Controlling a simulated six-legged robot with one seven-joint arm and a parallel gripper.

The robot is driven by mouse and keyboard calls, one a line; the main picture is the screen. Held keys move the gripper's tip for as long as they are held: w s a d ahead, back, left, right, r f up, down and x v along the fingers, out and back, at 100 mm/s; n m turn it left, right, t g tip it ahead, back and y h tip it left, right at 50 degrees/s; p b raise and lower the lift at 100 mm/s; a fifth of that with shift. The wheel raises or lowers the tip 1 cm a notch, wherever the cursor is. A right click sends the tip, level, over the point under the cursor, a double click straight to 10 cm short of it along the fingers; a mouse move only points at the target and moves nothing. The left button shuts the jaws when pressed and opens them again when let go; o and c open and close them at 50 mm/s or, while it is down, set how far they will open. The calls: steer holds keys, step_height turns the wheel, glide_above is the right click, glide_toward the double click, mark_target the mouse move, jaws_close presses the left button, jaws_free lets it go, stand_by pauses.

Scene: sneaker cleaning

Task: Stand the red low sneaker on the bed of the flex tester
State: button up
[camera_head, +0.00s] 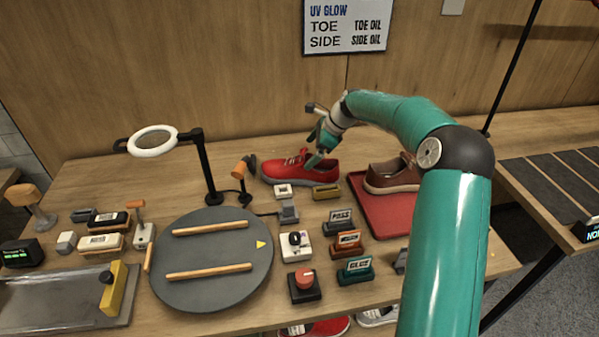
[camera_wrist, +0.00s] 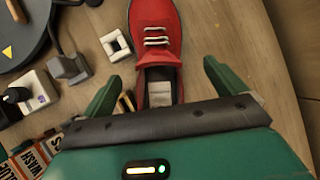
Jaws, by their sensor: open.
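The red low sneaker (camera_head: 296,167) stands upright at the back of the bench, toe to the left in the head view. My gripper (camera_head: 322,152) is above its heel end. In the wrist view the sneaker (camera_wrist: 157,35) shows white laces and its open collar. My gripper (camera_wrist: 163,85) is open, with one green finger on each side of the collar and visible gaps to the shoe. The heel's rear is hidden behind my gripper's body. No part is clearly labelled flex tester; a grey flat bed (camera_head: 50,300) with a yellow handle lies at front left.
A round turntable (camera_head: 205,290) with two wooden bars fills the centre. A ring lamp (camera_head: 153,141) stands behind it. A brown shoe (camera_head: 391,174) sits on a red mat (camera_head: 383,222) at right. Several labelled blocks and a red-knobbed box (camera_head: 305,286) crowd the middle.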

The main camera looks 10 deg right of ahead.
mark_target(300, 162)
steer(key=x, duration=0.7)
steer(key=shift+s+a, duration=0.1)
steer(key=shift+a, duration=0.1)
steer(key=shift+r, duration=0.1)
steer(key=c, duration=1.4)
